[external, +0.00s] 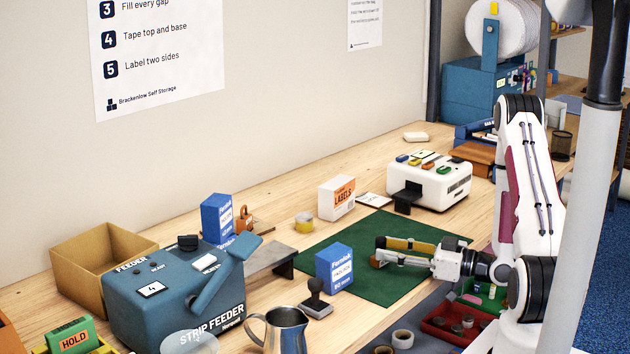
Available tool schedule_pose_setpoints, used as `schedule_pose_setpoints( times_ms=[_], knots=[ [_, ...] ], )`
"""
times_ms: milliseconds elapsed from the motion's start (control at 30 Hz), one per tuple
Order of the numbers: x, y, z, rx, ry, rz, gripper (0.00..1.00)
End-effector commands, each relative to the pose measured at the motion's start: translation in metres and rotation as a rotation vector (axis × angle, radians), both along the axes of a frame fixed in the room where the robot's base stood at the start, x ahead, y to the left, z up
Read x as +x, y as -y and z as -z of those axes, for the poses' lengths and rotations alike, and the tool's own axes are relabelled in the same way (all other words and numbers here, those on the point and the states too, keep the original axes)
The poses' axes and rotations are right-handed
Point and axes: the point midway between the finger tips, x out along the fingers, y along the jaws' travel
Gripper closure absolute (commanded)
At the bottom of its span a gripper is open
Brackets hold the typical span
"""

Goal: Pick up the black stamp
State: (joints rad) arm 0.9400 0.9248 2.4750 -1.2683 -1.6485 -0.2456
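The black stamp (317,296) stands upright on the wooden bench, with a round knob on top and a flat grey base. It is just in front of a blue carton (334,268) and beside the near left edge of the green mat (336,231). My gripper (379,252) is above the mat, to the right of the blue carton and the stamp. Its two fingers point left and are spread apart, with nothing visible between them. The gripper is clear of the stamp.
A steel jug (281,332) stands left of the stamp, near the front edge. The blue strip feeder (165,308) is farther left. A white label box (336,197) and a white machine (442,186) stand behind. A red tray (452,325) is below my gripper.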

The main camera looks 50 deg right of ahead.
Motion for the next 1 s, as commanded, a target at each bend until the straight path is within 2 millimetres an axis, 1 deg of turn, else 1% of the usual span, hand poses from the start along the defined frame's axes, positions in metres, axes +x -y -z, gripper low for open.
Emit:
schedule_pose_setpoints(
  times_ms=[100,233,767,800,867,900,933,1000],
  knots=[
    [0.0073,-0.0030,-0.0002,-0.001,0.000,-0.002,0.64],
    [0.0115,-0.0044,-0.0002,-0.001,0.001,-0.002,0.64],
    [0.0122,-0.0042,-0.0002,-0.001,0.001,0.000,0.64],
    [0.0122,-0.0042,-0.0002,-0.001,0.001,0.000,0.69],
    [0.0122,-0.0042,-0.0002,-0.001,0.001,0.000,0.84],
    [0.0122,-0.0042,-0.0002,-0.001,0.001,0.000,0.95],
    [0.0122,-0.0042,-0.0002,-0.001,0.001,0.000,1.00],
    [0.0121,-0.0042,-0.0002,-0.001,0.001,0.000,1.00]
  ],
)
